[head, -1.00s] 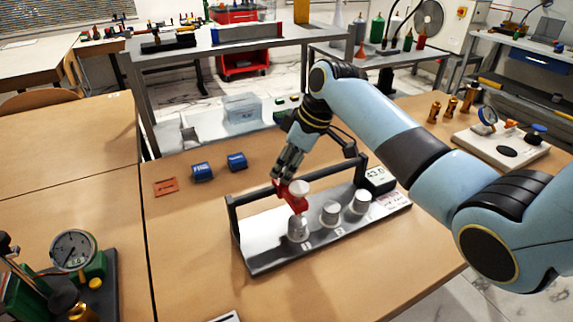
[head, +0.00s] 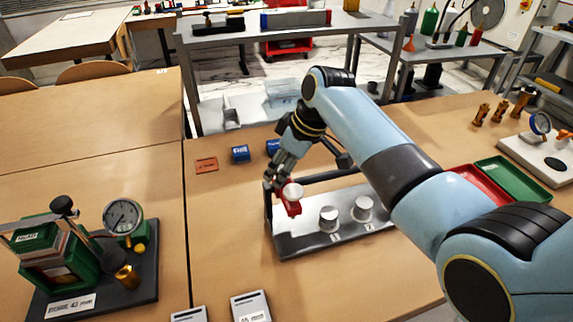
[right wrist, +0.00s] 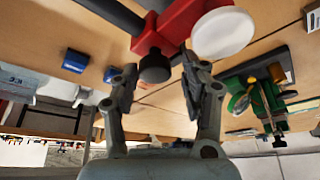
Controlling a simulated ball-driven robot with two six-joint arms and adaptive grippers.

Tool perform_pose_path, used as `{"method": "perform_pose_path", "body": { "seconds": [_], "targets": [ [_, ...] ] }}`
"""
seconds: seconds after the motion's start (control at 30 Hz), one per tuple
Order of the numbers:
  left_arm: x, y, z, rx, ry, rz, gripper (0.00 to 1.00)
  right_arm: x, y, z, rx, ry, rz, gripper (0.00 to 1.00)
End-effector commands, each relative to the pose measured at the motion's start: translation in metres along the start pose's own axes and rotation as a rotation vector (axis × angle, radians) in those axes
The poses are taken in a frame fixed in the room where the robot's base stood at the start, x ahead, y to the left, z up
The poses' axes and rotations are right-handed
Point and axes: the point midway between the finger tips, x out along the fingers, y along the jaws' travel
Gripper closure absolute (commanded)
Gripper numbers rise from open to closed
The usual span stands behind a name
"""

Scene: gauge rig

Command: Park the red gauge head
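The red gauge head (head: 291,207) with its white round face sits at the left end of the gauge rig (head: 310,246), by the dark rail. In the right wrist view the red gauge head (right wrist: 180,22) is close, its dark knob pointing toward my gripper. My right gripper (head: 276,183) is at it from behind and left. In the wrist view the fingers (right wrist: 160,68) are spread either side of the knob, with a gap on the right; contact on the left is unclear. Two silver posts (head: 329,219) show clear of the head. My left gripper is out of view.
A green device with a dial (head: 123,217) stands at left. An orange tag (head: 206,165) and blue blocks (head: 240,153) lie behind the rig. Red (head: 480,182) and green (head: 515,178) trays are at right. Bare table lies left of the rig.

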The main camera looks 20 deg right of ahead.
Motion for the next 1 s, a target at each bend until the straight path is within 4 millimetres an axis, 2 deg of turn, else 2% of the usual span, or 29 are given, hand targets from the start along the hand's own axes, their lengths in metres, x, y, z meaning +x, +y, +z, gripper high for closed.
{"method": "perform_pose_path", "body": {
  "seconds": [0.37, 0.47, 0.8, 1.0],
  "targets": [
    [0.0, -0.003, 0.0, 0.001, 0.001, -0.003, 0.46, -0.005, 0.002, 0.0, -0.001, 0.0, 0.005, 0.45],
    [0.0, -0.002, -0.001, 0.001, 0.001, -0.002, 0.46, -0.017, 0.003, 0.0, -0.001, 0.001, 0.007, 0.45],
    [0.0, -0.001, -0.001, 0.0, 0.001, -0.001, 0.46, -0.091, 0.002, 0.0, -0.003, 0.0, 0.007, 0.45],
    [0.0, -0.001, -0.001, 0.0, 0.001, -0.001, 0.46, -0.115, 0.001, 0.0, -0.002, -0.001, 0.003, 0.45]
  ]
}}
